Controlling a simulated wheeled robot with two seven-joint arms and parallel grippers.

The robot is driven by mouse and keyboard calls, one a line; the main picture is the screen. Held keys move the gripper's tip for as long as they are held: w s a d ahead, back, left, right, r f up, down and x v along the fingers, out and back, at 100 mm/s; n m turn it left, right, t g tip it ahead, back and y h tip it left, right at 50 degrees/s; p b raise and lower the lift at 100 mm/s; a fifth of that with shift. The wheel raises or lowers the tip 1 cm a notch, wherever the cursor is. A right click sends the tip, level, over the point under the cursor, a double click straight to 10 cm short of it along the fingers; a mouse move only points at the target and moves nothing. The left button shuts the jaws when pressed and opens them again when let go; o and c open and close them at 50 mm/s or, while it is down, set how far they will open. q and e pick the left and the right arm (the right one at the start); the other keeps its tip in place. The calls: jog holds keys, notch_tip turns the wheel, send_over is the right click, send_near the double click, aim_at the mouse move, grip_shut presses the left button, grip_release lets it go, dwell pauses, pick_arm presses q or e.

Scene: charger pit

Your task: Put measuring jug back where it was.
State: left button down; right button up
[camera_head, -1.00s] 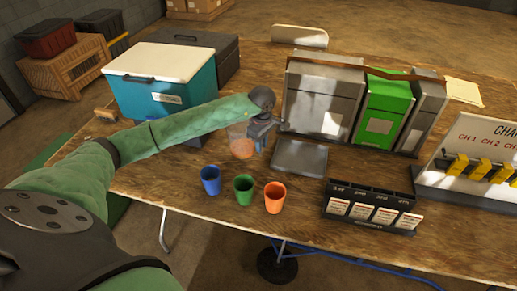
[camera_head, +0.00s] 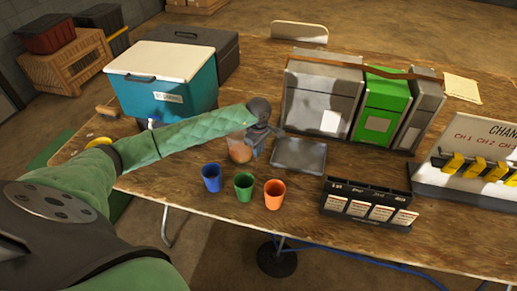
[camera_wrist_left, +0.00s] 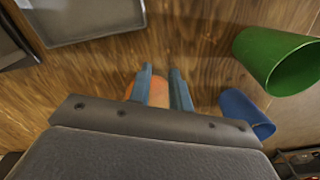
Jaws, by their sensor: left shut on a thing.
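The measuring jug (camera_head: 239,152) is see-through with an orange lower part. It is at mid-table, left of the grey metal tray (camera_head: 299,155) and behind the cups. My left gripper (camera_head: 254,144) is at the jug's right side, shut on it. In the left wrist view the two fingers (camera_wrist_left: 160,88) stand on either side of the orange jug part (camera_wrist_left: 158,93). Most of the jug is hidden there by the gripper body. I cannot tell whether its base touches the table. My right gripper is not in view.
A blue cup (camera_head: 211,178), a green cup (camera_head: 244,187) and an orange cup (camera_head: 274,195) stand in front. A teal cooler (camera_head: 160,88) is behind left. Grey and green boxes (camera_head: 383,105) stand behind right. A black card holder (camera_head: 368,205) is front right.

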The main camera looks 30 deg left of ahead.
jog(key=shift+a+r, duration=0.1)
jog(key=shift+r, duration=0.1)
pick_arm(q)
jog(key=c, duration=1.3)
grip_release()
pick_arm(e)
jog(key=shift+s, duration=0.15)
pick_arm(q)
jog(key=shift+r, duration=0.1)
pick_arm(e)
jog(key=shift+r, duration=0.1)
pick_arm(q)
jog(key=shift+r, duration=0.1)
jog(key=shift+r+b, duration=0.3)
notch_tip(320, 180, up, 11)
jog(key=b, duration=0.4)
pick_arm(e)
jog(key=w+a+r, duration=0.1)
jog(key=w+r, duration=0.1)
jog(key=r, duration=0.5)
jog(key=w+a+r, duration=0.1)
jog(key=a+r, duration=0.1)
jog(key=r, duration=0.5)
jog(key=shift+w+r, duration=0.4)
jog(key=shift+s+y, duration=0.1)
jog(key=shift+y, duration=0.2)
